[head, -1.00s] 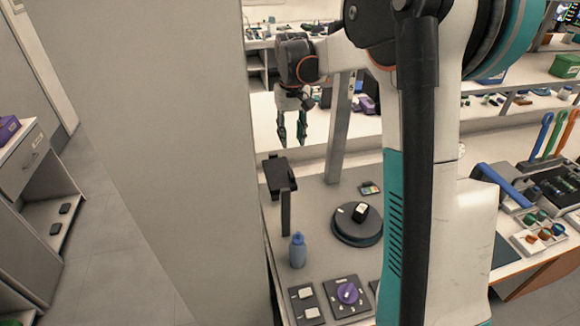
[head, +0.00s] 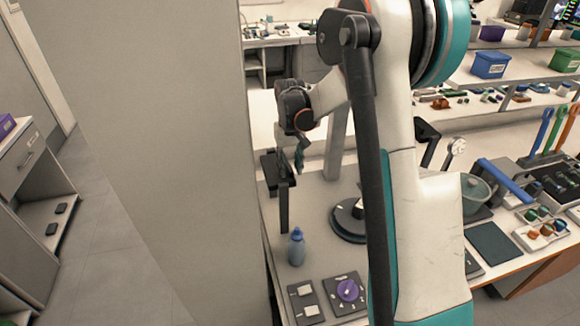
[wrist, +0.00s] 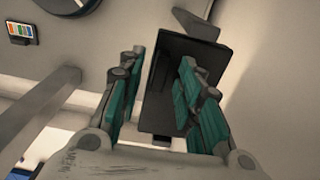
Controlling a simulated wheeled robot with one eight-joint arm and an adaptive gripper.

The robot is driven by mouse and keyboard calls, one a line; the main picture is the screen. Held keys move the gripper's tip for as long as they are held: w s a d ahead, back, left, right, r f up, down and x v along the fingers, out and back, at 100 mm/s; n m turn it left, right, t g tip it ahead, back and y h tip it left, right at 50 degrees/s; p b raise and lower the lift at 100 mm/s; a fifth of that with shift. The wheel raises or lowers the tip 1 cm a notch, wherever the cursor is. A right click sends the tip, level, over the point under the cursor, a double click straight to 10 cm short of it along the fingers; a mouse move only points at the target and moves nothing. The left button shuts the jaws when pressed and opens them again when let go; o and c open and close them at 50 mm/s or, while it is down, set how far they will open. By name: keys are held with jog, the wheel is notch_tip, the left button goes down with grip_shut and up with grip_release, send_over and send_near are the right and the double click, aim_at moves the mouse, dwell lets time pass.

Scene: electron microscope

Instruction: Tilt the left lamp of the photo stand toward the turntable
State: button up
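The left lamp (head: 276,172) is a black panel on a dark upright post at the left of the photo stand. In the wrist view its dark panel (wrist: 158,100) shows between and beyond my teal fingers. My gripper (head: 299,160) is beside the lamp head, pointing down, and also shows in the wrist view (wrist: 162,60). Its fingers are apart; the right one overlaps the panel in the picture. I cannot tell whether they touch it. The round dark turntable (head: 346,224) is partly hidden by my arm; its edge shows in the wrist view (wrist: 66,4).
A blue bottle (head: 296,247) stands in front of the lamp post. A purple-knob control box (head: 349,290) and a switch panel (head: 304,302) lie near the front. A grey upright column (head: 339,140) rises behind. A large partition (head: 150,130) bounds the left.

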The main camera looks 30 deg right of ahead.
grip_shut()
jog(key=shift+a, duration=0.1)
jog(key=shift+w+a+r+h, duration=0.15)
jog(key=shift+a+h, duration=0.2)
jog(key=shift+h, duration=0.35)
jog(key=shift+a+r+g+h, duration=0.2)
jog(key=shift+g+h, duration=0.1)
jog(key=shift+h, duration=0.5)
grip_release()
jog(key=shift+r, duration=0.1)
